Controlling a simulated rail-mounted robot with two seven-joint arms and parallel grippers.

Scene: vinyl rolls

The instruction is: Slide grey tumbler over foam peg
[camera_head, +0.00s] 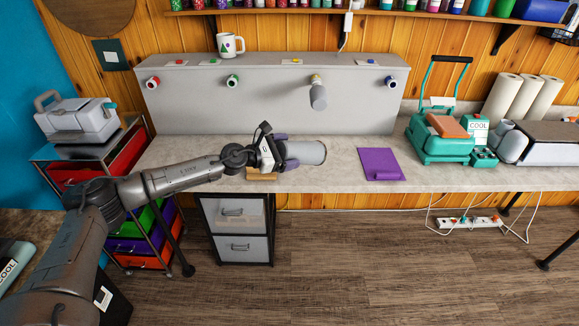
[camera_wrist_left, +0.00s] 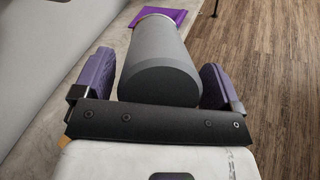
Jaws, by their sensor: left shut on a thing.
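The grey tumbler (camera_head: 307,153) lies on its side in my left gripper (camera_head: 287,151), just above or on the worktop; I cannot tell which. In the left wrist view the tumbler (camera_wrist_left: 158,65) sits between the purple finger pads of my left gripper (camera_wrist_left: 157,88), its closed end towards me. Its far end points right in the head view. A grey cylinder, apparently the foam peg (camera_head: 318,97), sticks out from the light grey panel under a yellow button. The tumbler is below it and apart from it. My right gripper is out of view.
Shorter holders with red (camera_head: 153,82), green (camera_head: 232,80) and blue (camera_head: 390,81) rings stick out from the panel. A wooden block (camera_head: 262,174) lies near my gripper. A purple sheet (camera_head: 380,164) and a teal press (camera_head: 438,138) are to the right. A mug (camera_head: 229,45) stands on the panel.

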